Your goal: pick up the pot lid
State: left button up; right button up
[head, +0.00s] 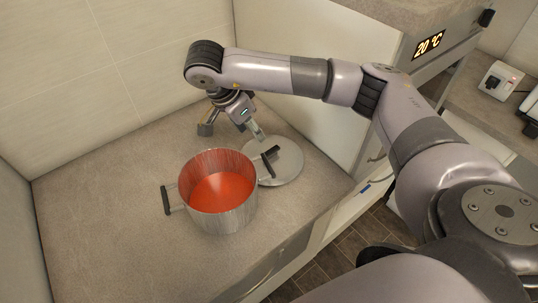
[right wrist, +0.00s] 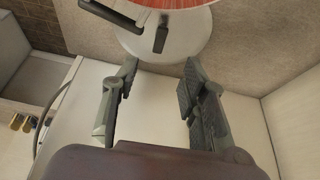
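The pot lid (head: 288,165) is a grey disc lying on the counter, right of the pot and partly behind it. In the right wrist view the lid (right wrist: 180,47) shows beyond my fingers at the top. Dark handle parts lie over it; I cannot tell clearly which belong to the lid and which to the pot. The steel pot (head: 222,211) has red contents. My right gripper (head: 233,133) is open and empty, its fingers wide apart, above the counter behind the pot and to the left of the lid. In the right wrist view the gripper (right wrist: 160,62) has nothing between its fingers. My left gripper is not in view.
The counter (head: 100,210) is clear to the left of the pot. Tiled walls close it off at the back and left. A white cabinet side (head: 320,125) stands close to the right of the lid. The counter's front edge is near the pot.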

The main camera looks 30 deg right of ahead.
send_near(271, 151)
jog(key=p+x, duration=0.1)
jog(key=x, duration=0.2)
jog(key=shift+a+f, duration=0.15)
jog(key=shift+a, duration=0.05)
jog(key=shift+d+f, duration=0.1)
jog(key=shift+f, duration=0.15)
jog(key=p+x, duration=0.1)
jog(key=x, duration=0.1)
jog(key=p+x, duration=0.2)
jog(key=x, duration=0.1)
jog(key=shift+d+r, duration=0.2)
jog(key=shift+d, duration=0.05)
jog(key=shift+w+d+f, duration=0.1)
jog(key=shift+d+f, duration=0.05)
jog(key=shift+f, duration=0.15)
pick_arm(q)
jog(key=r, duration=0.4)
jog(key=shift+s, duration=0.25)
pick_arm(e)
jog(key=shift+c, duration=0.2)
grip_shut()
